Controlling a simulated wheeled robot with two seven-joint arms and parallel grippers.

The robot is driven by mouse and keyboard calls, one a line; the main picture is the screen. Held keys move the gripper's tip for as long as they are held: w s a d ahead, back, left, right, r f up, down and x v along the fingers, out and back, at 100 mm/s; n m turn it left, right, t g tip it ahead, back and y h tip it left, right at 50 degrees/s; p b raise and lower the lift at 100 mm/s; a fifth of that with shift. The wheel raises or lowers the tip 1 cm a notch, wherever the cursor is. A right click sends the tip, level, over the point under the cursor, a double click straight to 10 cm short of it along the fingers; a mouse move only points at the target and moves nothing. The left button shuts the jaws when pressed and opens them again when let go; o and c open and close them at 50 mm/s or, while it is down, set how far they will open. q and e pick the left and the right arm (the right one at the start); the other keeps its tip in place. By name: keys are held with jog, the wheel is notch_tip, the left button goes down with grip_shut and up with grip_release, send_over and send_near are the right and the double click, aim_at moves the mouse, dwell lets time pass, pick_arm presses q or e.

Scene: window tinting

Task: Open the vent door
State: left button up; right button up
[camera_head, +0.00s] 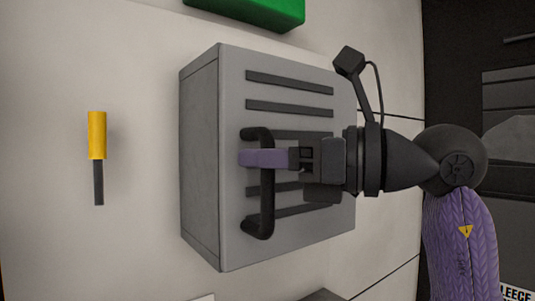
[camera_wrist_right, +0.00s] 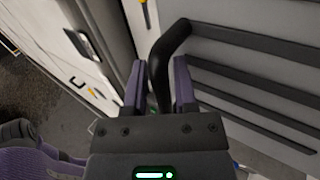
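The vent door is the grey slatted front (camera_head: 228,120) of a box on a pale wall. A dark bar handle (camera_head: 262,215) stands out from this front, upright in the head view. My right gripper (camera_head: 262,158) is at the handle's middle, with a purple finger crossing in front of the bar. In the right wrist view the handle (camera_wrist_right: 168,45) runs between the two parted fingers (camera_wrist_right: 160,85). A narrow gap shows beside the left finger, and firm contact cannot be made out. The door looks closed in the head view. My left gripper is not in view.
A yellow-and-black tool (camera_head: 97,140) is on the wall left of the box. A green object (camera_head: 255,10) is at the top edge. The pale wall (camera_head: 130,240) between tool and box is clear. Dark slats (camera_wrist_right: 250,85) lie close to the right gripper.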

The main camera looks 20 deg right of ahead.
grip_shut()
dwell(1.1)
